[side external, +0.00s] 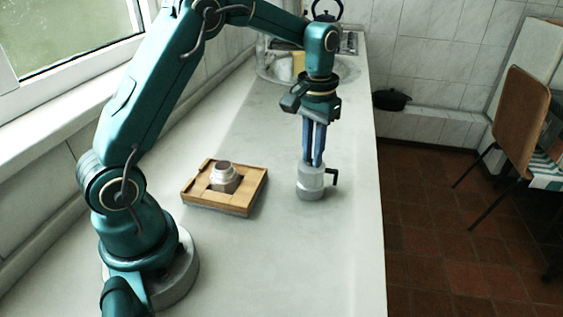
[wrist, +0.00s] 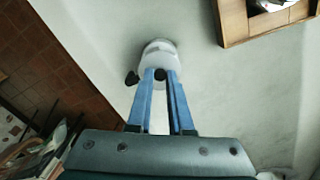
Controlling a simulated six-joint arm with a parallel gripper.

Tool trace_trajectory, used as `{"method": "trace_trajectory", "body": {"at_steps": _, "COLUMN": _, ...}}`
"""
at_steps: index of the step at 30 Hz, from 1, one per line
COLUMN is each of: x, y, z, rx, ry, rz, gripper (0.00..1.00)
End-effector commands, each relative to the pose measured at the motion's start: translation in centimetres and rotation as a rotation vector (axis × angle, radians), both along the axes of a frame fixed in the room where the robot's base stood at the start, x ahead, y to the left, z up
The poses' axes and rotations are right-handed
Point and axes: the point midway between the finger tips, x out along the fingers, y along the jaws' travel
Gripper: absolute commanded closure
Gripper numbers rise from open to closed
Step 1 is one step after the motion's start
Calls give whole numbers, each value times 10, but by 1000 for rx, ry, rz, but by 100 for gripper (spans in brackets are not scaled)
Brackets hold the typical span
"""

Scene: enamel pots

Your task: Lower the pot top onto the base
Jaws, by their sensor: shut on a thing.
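The pot top (side external: 310,183) is a grey metal moka pot upper part with a dark handle on its right side. It stands upright, on or just above the counter; I cannot tell which. My gripper (side external: 313,165) points down and is shut on it from above. In the wrist view the pot top (wrist: 158,52) shows beyond the blue fingers (wrist: 161,78), its dark handle to the left. The base (side external: 224,178) is a silver metal piece sitting in a square wooden frame (side external: 252,190), left of my gripper. The wrist view shows only part of the frame (wrist: 234,22) at top right.
The pale counter (side external: 285,260) is clear between the frame and the pot top. Its right edge drops to a tiled floor. A sink with a yellow item (side external: 298,64) and a kettle (side external: 327,12) are at the back. A chair (side external: 520,110) stands right.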

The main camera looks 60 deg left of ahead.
Motion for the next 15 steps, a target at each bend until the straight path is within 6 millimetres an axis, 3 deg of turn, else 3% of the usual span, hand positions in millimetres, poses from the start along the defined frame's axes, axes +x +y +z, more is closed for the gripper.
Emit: {"method": "trace_trajectory", "body": {"at_steps": 15, "x": 1, "y": 0, "z": 25, "rx": 1, "ry": -3, "rz": 0, "gripper": 100}}
